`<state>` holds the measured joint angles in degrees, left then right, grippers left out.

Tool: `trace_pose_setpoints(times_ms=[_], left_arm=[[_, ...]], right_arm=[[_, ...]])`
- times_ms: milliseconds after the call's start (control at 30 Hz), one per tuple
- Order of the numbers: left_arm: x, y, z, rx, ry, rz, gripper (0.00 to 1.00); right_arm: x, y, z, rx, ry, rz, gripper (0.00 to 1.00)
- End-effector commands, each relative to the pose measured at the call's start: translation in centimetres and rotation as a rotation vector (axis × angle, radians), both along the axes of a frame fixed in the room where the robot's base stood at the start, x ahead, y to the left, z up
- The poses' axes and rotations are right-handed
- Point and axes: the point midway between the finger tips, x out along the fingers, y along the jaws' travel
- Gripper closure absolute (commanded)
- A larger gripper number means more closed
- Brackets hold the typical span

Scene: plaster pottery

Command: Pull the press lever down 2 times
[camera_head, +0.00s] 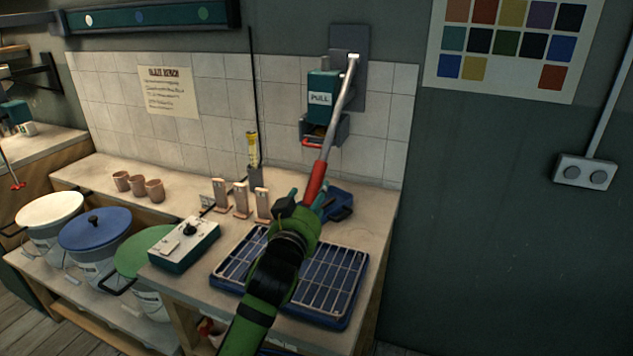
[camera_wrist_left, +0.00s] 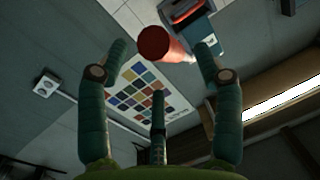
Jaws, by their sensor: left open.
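The press lever (camera_head: 334,122) is a grey metal rod with a red handle (camera_head: 314,182) at its lower end. It hangs tilted down from a green wall-mounted press (camera_head: 322,97) marked PULL. My left gripper (camera_head: 307,203) is at the bottom of the red handle in the head view, above the blue rack tray. In the left wrist view the round red handle end (camera_wrist_left: 153,43) shows ahead between the spread green fingers. The gripper is open; any contact with the handle cannot be told. My right gripper is not in view.
A blue tray (camera_head: 331,313) with wire racks lies on the bench below my left arm. A control box (camera_head: 184,245), upright pink pieces (camera_head: 241,198) and small clay cups (camera_head: 138,185) stand to its left. Lidded buckets (camera_head: 94,229) stand lower left. A colour chart (camera_head: 508,42) hangs at right.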

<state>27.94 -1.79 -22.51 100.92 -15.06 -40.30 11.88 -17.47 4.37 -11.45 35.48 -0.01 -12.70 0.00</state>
Motion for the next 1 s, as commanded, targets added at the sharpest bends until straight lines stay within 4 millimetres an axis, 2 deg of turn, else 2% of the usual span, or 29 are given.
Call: trace_pose_setpoints(times_ms=[100,300,500,767,800,867,900,933,1000], left_arm=[[1.7,-0.4,0.3,0.0,-0.001,0.001,0.33],[3.9,-0.7,0.2,0.001,-0.002,0.002,0.33],[4.8,-0.9,0.1,-0.002,-0.003,0.001,0.33],[4.8,-0.9,0.1,-0.002,-0.003,0.001,0.33],[4.8,-0.9,0.1,-0.001,-0.003,0.001,0.49],[4.8,-0.9,0.1,-0.001,-0.003,0.001,0.73],[4.8,-0.9,0.1,-0.002,-0.003,0.001,0.89],[4.8,-0.9,0.1,-0.002,-0.003,0.001,1.0],[4.8,-0.9,0.1,-0.003,-0.004,0.0,1.0]], right_arm=[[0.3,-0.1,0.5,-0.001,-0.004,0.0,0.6],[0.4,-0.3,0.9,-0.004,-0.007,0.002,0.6],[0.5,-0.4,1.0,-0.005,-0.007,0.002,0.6],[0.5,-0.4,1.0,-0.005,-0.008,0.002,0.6],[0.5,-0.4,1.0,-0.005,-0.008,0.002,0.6],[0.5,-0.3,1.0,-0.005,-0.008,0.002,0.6],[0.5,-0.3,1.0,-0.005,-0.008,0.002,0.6],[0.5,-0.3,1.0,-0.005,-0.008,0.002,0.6],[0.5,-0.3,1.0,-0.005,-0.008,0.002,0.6]])
